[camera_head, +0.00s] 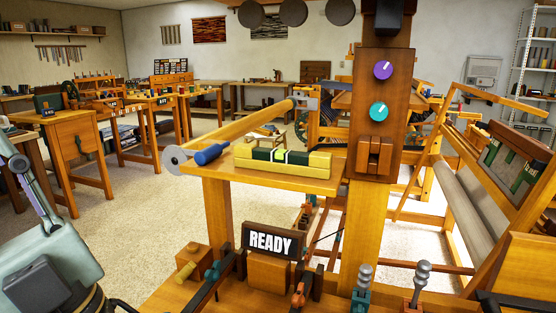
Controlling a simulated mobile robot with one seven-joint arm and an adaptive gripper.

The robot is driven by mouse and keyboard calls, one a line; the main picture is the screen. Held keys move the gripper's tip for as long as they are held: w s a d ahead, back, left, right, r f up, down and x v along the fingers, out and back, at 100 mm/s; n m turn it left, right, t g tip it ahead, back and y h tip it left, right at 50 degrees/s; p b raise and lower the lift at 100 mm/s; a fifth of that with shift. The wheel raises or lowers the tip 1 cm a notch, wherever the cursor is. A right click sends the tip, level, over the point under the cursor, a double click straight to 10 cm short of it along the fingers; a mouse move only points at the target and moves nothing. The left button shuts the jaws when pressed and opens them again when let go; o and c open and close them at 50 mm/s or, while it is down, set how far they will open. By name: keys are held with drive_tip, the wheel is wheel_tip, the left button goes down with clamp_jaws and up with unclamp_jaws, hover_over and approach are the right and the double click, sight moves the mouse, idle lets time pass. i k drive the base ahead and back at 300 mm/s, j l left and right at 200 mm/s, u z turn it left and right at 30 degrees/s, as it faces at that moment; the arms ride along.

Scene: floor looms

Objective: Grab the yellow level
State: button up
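The yellow level (283,169) lies flat on a small wooden shelf (225,174) of the loom in the middle of the view. It is a long yellow bar with a dark green middle part and a pale vial at its centre. Nothing covers its near side. Part of my own arm shows at the left edge, well apart from the level. My gripper is not in view.
A blue-handled tool (211,154) lies just left of the level. A wooden roller (240,124) runs behind it. A dark wooden post (384,115) with purple and teal knobs rises close on the right. A READY sign (271,241) and several clamps stand below in front.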

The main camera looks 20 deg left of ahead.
sight(315, 164)
drive_tip(key=j+z, duration=0.2)
drive_tip(key=j, duration=0.85)
drive_tip(key=j+z, duration=0.2)
drive_tip(key=j, duration=0.25)
drive_tip(key=k+j+z, duration=0.2)
drive_tip(key=j, duration=0.25)
drive_tip(key=j+z, duration=0.2)
drive_tip(key=j, duration=0.25)
drive_tip(key=j+z, duration=0.2)
drive_tip(key=j, duration=0.2)
drive_tip(key=k+j+z, duration=0.2)
drive_tip(key=j, duration=0.2)
drive_tip(key=j+z, duration=0.15)
drive_tip(key=j, duration=0.2)
drive_tip(key=k+j+z, duration=0.2)
drive_tip(key=j, duration=0.15)
drive_tip(key=j+z, duration=0.15)
drive_tip(key=j, duration=0.2)
drive_tip(key=i+z, duration=0.25)
drive_tip(key=i, duration=0.45)
